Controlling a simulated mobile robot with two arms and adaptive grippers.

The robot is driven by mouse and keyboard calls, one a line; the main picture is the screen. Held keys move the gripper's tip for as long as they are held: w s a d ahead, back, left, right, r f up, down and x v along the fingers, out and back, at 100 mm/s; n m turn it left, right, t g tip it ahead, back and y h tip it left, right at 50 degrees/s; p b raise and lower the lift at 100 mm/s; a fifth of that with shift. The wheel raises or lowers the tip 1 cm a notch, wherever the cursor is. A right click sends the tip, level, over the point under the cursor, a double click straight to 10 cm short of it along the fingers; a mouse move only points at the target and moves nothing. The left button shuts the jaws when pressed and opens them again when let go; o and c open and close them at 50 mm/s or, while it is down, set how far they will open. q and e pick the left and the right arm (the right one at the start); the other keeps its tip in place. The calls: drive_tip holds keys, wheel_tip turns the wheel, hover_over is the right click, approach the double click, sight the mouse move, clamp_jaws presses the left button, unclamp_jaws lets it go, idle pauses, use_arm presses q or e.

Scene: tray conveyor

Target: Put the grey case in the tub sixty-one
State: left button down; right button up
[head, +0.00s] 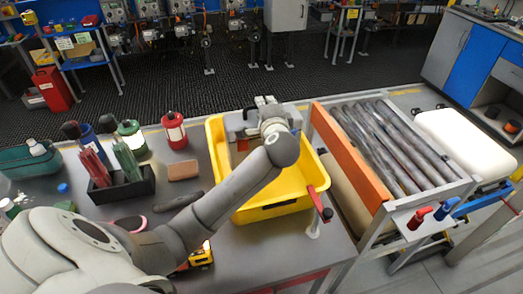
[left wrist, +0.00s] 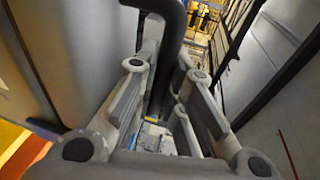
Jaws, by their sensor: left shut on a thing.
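The yellow tub (head: 272,208) stands on the grey table, left of the rollers; I cannot read a number on it. My left gripper (head: 268,106) is over the tub's far end, its arm reaching across the tub. It is shut on the grey case (head: 235,124), which shows partly beside the gripper at the tub's far left. In the left wrist view the fingers (left wrist: 165,88) close around a dark curved bar, which looks like the case's handle. The arm and gripper hide much of the case, and I cannot tell whether it touches the tub floor. My right gripper is out of view.
A roller conveyor (head: 385,140) with an orange side board (head: 348,155) stands right of the tub. A red-handled clamp (head: 319,204) is at the tub's right corner. Lanterns (head: 174,130), a black holder (head: 122,188) and a brown block (head: 183,170) lie left of the tub.

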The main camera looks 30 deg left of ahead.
use_arm(q)
drive_tip(key=f, duration=0.3)
drive_tip(key=shift+s+d+f+p, duration=0.1)
drive_tip(key=shift+s+f+p, duration=0.1)
drive_tip(key=shift+f+p, duration=0.15)
wheel_tip(320, 180, down, 4)
drive_tip(key=shift+f+p, duration=0.2)
drive_tip(key=shift+p, duration=0.1)
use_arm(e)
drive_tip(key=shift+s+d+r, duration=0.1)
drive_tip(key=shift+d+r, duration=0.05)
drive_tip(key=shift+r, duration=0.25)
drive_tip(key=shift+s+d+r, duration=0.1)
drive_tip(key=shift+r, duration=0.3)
use_arm(q)
drive_tip(key=shift+f, duration=0.1)
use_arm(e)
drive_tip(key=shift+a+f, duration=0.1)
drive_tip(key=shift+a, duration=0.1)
use_arm(q)
drive_tip(key=c, duration=1.9)
unclamp_jaws()
drive_tip(key=shift+f, duration=0.2)
drive_tip(key=shift+c, duration=0.2)
drive_tip(key=o, duration=0.4)
drive_tip(key=shift+r, duration=0.1)
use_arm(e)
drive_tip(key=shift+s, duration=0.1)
